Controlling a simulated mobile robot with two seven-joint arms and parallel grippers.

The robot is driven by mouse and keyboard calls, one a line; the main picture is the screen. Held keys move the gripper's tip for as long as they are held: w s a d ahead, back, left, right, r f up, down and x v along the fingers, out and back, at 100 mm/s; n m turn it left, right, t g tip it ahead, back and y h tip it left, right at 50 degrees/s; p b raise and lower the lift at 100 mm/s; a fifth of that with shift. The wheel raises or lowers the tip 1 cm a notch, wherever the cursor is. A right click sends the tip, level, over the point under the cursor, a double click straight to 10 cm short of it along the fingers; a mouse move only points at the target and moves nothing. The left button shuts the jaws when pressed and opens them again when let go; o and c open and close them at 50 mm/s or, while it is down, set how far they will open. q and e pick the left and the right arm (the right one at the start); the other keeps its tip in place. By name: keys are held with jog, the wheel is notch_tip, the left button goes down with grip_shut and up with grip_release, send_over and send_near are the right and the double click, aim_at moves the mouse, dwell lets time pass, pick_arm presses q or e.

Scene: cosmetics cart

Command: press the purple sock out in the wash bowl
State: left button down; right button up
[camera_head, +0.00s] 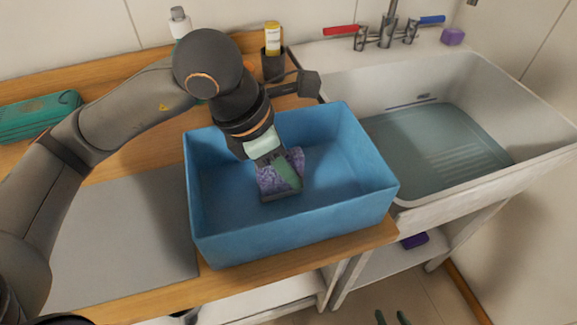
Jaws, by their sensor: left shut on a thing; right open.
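The wash bowl (342,215) is a blue rectangular tub on the wooden counter beside the sink. The purple sock (266,182), a speckled purple piece, is inside it near the middle. My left gripper (284,178) reaches down into the bowl and is shut on the sock. The gripper's fingers hide part of the sock, and I cannot tell whether the sock touches the bowl's floor.
A white sink (545,125) with greyish water stands right of the bowl. A grey mat (125,245) lies left of it. A green case (38,116), a yellow-labelled bottle (273,37) and a white-capped bottle (179,22) are behind. A purple block (453,36) sits by the taps.

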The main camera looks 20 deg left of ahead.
pick_arm(q)
jog(key=shift+f+b, duration=0.3)
jog(key=shift+b, duration=0.1)
pick_arm(e)
jog(key=shift+s+f, duration=0.1)
jog(key=shift+f, duration=0.85)
jog(key=shift+r, duration=0.1)
pick_arm(q)
jog(key=shift+s, duration=0.1)
notch_tip(320, 180, up, 9)
jog(key=p, duration=0.6)
jog(key=shift+r, duration=0.15)
notch_tip(320, 180, up, 3)
jog(key=shift+r+p, duration=0.15)
jog(key=shift+p, duration=1.05)
notch_tip(320, 180, up, 3)
jog(key=shift+f+p, duration=0.1)
jog(key=shift+p, duration=0.8)
pick_arm(e)
notch_tip(320, 180, up, 10)
